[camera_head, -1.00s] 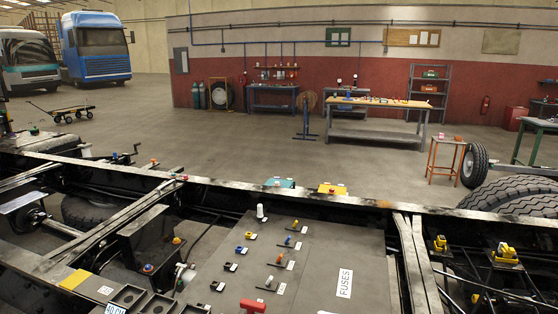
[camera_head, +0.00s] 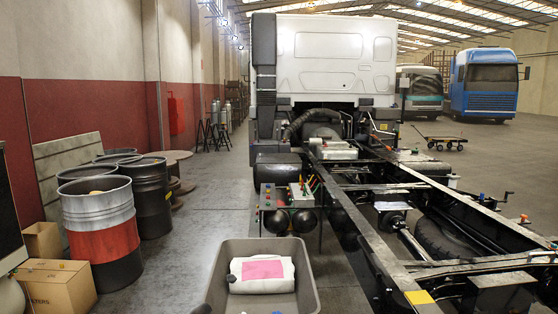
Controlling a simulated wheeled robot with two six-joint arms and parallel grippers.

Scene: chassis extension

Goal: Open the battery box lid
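I cannot pick out a battery box or its lid with certainty in this view. The truck chassis (camera_head: 345,205) runs from the white cab (camera_head: 335,55) toward the lower right. A grey box-like part (camera_head: 336,150) lies between the rails just behind the cab, too small to identify. A dark box-like part (camera_head: 500,280) sits inside the frame at the lower right, partly cut off. Neither of my grippers is in view.
A grey tub (camera_head: 222,285) holding a white bundle with a pink patch (camera_head: 262,268) stands at the bottom centre. Drums (camera_head: 100,220) and cardboard boxes (camera_head: 55,287) stand at left. Two trucks stand far right.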

